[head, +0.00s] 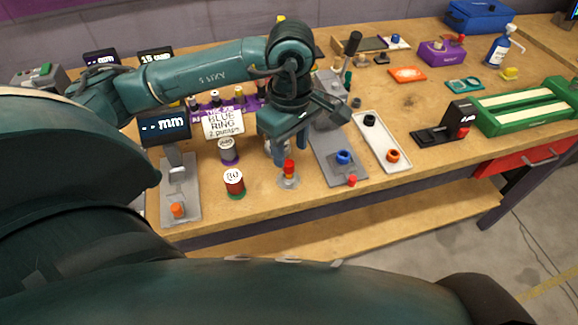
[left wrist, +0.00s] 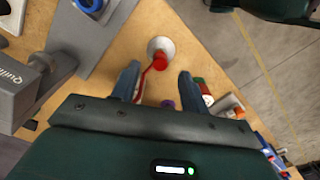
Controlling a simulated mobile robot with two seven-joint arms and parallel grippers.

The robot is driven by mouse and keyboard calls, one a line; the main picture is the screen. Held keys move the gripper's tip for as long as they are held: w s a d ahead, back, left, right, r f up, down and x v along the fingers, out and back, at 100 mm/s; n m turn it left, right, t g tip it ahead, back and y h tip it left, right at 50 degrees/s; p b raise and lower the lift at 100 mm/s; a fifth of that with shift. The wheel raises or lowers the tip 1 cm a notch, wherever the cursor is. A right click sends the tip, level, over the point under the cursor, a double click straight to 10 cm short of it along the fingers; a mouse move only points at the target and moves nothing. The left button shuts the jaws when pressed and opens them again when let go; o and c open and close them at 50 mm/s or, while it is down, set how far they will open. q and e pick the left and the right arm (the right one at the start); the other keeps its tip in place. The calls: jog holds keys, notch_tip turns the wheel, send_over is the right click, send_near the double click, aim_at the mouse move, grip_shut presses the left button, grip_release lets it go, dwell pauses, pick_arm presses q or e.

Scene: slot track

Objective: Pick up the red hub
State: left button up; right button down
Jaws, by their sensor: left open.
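The red hub (head: 289,168) stands upright on a small grey round base (head: 288,182) near the table's front edge. In the left wrist view the red hub (left wrist: 132,62) sits by the pale round base (left wrist: 161,47), just beyond the fingers. My left gripper (head: 291,150) is open, pointing down, with its fingers just above and behind the hub in the head view. In the left wrist view my left gripper (left wrist: 159,78) shows an empty gap between its fingertips. A thin red strip runs from the hub into this gap. My right gripper is not in view.
A red-and-green can (head: 234,184) and a purple-banded can (head: 228,152) stand to the left. A grey device with a blue ring (head: 344,158) stands close on the right. A white tray (head: 381,140) lies beyond it. A "BLUE RING" sign (head: 223,123) stands behind.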

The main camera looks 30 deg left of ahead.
aim_at(290, 163)
pick_arm(q)
notch_tip(290, 163, down, 4)
jog(key=shift+a+f+p, duration=0.1)
jog(key=shift+f+p, duration=0.15)
jog(key=shift+p, duration=0.15)
jog(key=shift+f, duration=0.35)
jog(key=shift+c, duration=0.3)
grip_shut()
